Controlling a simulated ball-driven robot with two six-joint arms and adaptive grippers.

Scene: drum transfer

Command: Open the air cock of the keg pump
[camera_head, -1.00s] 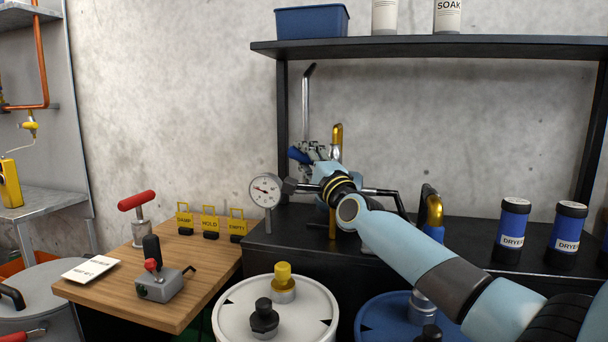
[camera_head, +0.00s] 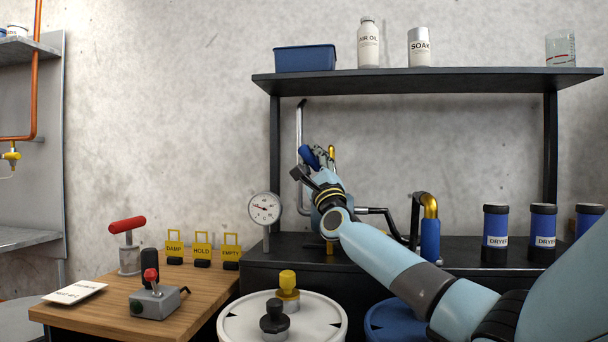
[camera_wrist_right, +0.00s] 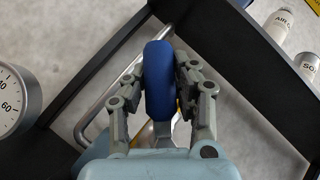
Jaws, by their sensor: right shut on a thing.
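A blue rounded handle (camera_head: 307,156), apparently that of the air cock, shows at the tip of my right gripper (camera_head: 319,160), in front of the back wall below the shelf. In the right wrist view the blue handle (camera_wrist_right: 158,70) stands between the two fingers, which are shut on it from both sides. A bent chrome pipe (camera_head: 300,125) rises just behind it. My right gripper and forearm hide most of the body below the handle. My left gripper is not in view.
A pressure gauge (camera_head: 265,208) stands close to the left of my right gripper. The black shelf (camera_head: 430,83) is above it. A brass-and-blue pipe (camera_head: 430,225) and blue dryer canisters (camera_head: 495,232) stand to the right. A white drum (camera_head: 240,323) is in front.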

